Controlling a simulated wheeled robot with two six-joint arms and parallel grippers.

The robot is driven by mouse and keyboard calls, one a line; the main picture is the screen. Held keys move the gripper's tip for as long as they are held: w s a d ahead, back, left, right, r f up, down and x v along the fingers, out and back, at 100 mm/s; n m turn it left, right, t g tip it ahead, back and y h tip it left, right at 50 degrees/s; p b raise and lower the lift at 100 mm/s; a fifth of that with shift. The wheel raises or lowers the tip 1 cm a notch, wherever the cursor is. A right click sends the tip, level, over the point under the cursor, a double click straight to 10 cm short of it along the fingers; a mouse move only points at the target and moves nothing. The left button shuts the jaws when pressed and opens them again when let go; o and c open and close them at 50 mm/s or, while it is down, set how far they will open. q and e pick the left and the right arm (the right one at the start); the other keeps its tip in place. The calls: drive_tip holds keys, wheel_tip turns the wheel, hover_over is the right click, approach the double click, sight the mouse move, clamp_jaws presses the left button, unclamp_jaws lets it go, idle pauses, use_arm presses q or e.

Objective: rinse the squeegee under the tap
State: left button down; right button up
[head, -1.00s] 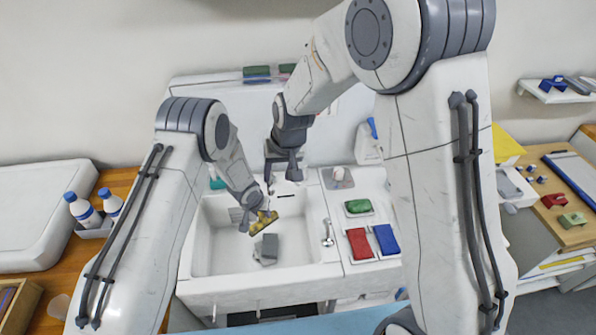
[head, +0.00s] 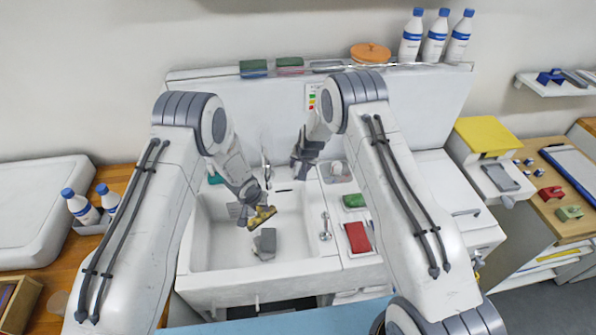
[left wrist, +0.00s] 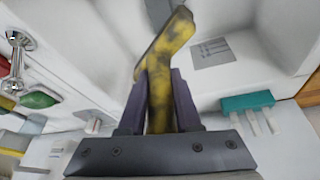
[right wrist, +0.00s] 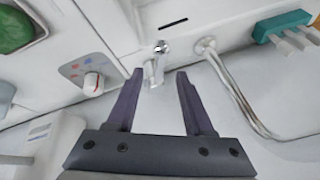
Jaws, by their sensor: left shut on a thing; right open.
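The yellow squeegee (head: 263,216), blotched with dark stains, is held tilted over the white sink basin (head: 218,255). My left gripper (head: 251,203) is shut on it; the left wrist view shows both fingers against its yellow body (left wrist: 165,75). The tap (head: 265,172) stands at the back of the sink, behind and above the squeegee. My right gripper (head: 300,170) is open and empty, to the right of the tap. A dial with red and blue marks (right wrist: 92,82) lies left of the fingers.
A grey block (head: 265,243) lies in the basin. Green (head: 354,201) and red (head: 358,237) pads sit on the right-hand counter. Bottles (head: 82,207) stand at left.

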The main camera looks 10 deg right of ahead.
sight(297, 172)
drive_tip(key=x, duration=0.5)
drive_tip(key=shift+f, duration=0.1)
clamp_jaws()
drive_tip(key=shift+w, duration=0.1)
idle(1.2)
